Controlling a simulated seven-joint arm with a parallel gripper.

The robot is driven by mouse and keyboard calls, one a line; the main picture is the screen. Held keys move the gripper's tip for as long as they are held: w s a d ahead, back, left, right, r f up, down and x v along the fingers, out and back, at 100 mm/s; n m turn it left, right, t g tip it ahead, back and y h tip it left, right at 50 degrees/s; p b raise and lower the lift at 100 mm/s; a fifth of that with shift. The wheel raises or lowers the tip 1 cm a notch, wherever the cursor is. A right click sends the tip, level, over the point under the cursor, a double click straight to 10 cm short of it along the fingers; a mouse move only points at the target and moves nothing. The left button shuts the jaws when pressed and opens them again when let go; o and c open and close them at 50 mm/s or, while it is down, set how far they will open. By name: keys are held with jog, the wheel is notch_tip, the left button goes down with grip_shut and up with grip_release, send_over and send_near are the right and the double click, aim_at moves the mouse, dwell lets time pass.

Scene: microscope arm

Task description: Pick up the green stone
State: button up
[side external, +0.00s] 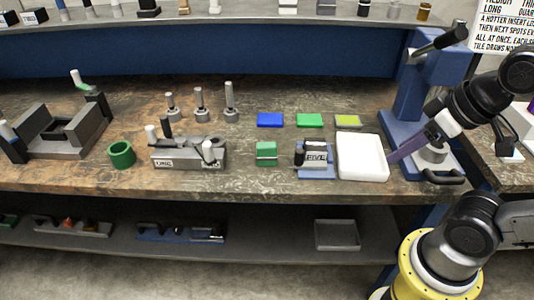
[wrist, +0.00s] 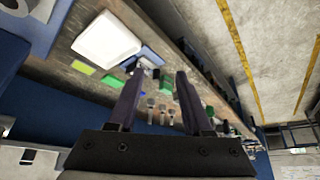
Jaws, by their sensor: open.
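A flat green stone (side external: 309,120) lies on the bench between a blue block (side external: 270,120) and a yellow-green block (side external: 347,121). In the wrist view a flat green patch (wrist: 110,83), likely the same stone, lies beyond the left finger. A smaller green box (side external: 266,153) sits nearer the bench front. My gripper (side external: 391,160) is right of the stone, beside the white tray (side external: 362,158) and in front of the blue press. In the wrist view my gripper (wrist: 158,73) has its fingers apart with nothing held between them.
The blue press (side external: 405,95) stands close to my arm. A blue fixture (side external: 316,160) is left of the tray. Three metal posts (side external: 200,105), a grey vise (side external: 188,153) and a green ring (side external: 121,154) stand farther left. Bare bench surrounds the flat blocks.

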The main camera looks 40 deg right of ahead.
jog(key=o, duration=0.3)
dwell(0.4)
